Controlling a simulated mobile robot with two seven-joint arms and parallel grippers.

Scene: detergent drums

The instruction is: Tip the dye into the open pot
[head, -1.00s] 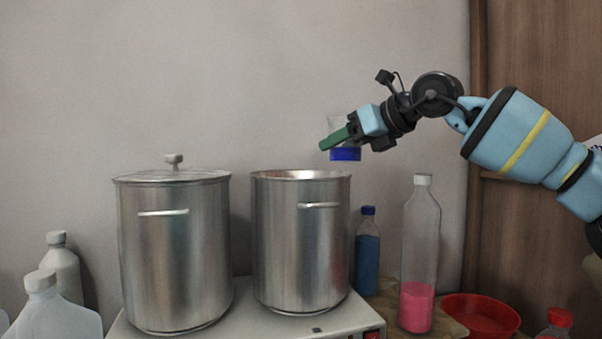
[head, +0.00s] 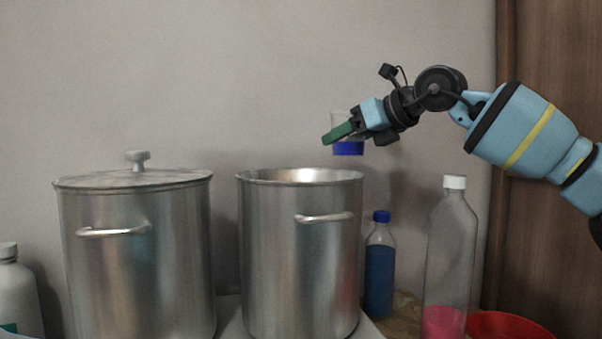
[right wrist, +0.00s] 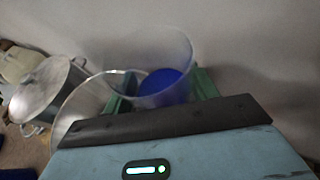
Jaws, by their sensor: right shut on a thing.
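My right gripper (head: 345,136) is shut on a clear beaker with blue dye (head: 348,148) in its bottom. It holds the beaker upright, above and near the right rim of the open pot (head: 300,255). In the right wrist view the beaker (right wrist: 168,82) sits between the green fingers, with the open pot's rim (right wrist: 75,100) beside and below it. The open pot is a steel pot without a lid; its inside is mostly hidden in the head view. My left gripper is not in view.
A lidded steel pot (head: 140,265) stands left of the open pot. To the right stand a blue bottle (head: 379,280), a tall bottle with pink liquid (head: 444,322) and a red bowl (head: 510,325). A white bottle (head: 15,300) is at far left.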

